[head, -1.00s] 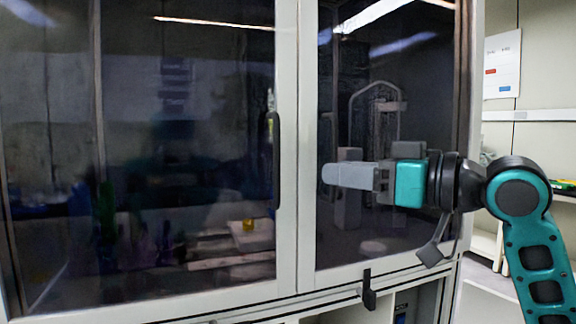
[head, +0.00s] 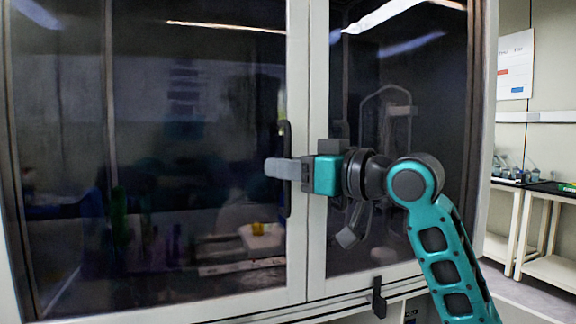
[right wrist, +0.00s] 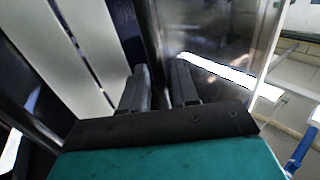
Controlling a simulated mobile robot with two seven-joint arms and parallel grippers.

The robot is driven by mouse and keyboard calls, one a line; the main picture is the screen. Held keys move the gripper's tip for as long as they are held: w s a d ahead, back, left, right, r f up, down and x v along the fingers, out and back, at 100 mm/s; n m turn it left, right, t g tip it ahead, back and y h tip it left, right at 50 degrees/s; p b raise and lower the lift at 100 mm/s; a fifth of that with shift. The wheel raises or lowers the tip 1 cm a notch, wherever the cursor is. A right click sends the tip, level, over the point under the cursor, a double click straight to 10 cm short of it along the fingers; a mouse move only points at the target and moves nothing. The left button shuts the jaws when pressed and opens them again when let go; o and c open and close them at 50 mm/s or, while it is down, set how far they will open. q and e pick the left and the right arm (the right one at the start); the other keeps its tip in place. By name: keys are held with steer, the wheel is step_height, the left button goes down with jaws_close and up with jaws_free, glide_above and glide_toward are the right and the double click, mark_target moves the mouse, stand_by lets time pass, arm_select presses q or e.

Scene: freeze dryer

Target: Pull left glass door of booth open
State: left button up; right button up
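The left glass door (head: 200,110) of the booth looks closed, with dark glass in a pale frame. Its black vertical handle (head: 285,140) is on the door's right side. My right gripper (head: 277,169) is in front of this handle and hides its middle. The fingertips point left and reach just past the handle in the picture. In the right wrist view, the two fingers of my right gripper (right wrist: 160,85) stand apart with a narrow gap. I cannot tell whether the handle is between them or touched. My left gripper is not in view.
The right glass door (head: 400,220) is behind my right arm, also closed. A small black latch (head: 378,297) sits on the rail below it. A side bench (head: 550,190) stands at the far right. Lab items inside the booth show dimly through the glass.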

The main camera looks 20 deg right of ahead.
steer(key=shift+c, duration=0.4)
jaws_close()
